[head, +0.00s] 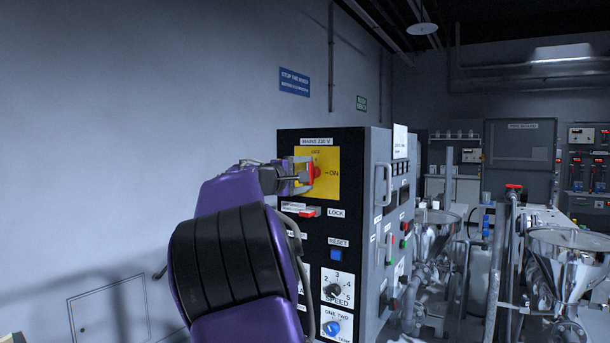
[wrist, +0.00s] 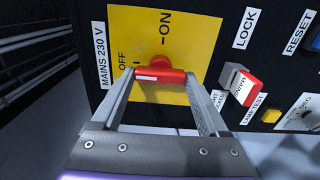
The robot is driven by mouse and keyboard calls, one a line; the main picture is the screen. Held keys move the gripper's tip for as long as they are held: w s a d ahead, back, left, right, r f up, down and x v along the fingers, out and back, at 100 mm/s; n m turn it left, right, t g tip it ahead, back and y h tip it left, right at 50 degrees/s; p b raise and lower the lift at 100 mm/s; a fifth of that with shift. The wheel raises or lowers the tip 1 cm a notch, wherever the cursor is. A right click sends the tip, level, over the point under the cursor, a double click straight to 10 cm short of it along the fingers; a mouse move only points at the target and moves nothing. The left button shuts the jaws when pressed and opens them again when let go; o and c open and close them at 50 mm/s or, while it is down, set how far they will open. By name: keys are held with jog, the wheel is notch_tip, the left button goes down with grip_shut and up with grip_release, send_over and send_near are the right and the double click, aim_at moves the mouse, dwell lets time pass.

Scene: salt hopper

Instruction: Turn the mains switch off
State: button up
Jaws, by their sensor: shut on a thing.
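The mains switch is a red handle (head: 313,172) on a yellow plate (head: 330,186) at the top of a black panel; the handle also shows in the wrist view (wrist: 161,75). The plate is marked "MAINS 230 V", with OFF at its top and ON at its right. The handle lies roughly upright on the panel, crosswise to the ON mark. A white mark shows on its half nearer OFF. My gripper (head: 303,173) is shut on the handle, one finger at each end of it in the wrist view (wrist: 161,84). The fingers partly hide the handle in the head view.
Below the plate sit a red-tipped lock lever (head: 308,212), a blue reset button (head: 336,254) and a speed dial (head: 334,291). The cabinet's grey side (head: 375,170) carries handles and buttons. Steel hoppers (head: 570,248) stand at the right. Open space lies left of the cabinet.

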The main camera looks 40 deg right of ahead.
jog(key=o, duration=1.2)
jog(key=shift+o, duration=0.2)
jog(key=b+v, duration=0.3)
jog(key=v, duration=1.4)
jog(key=shift+a, duration=0.25)
jog(key=shift+s+d, duration=0.15)
jog(key=shift+s, duration=0.05)
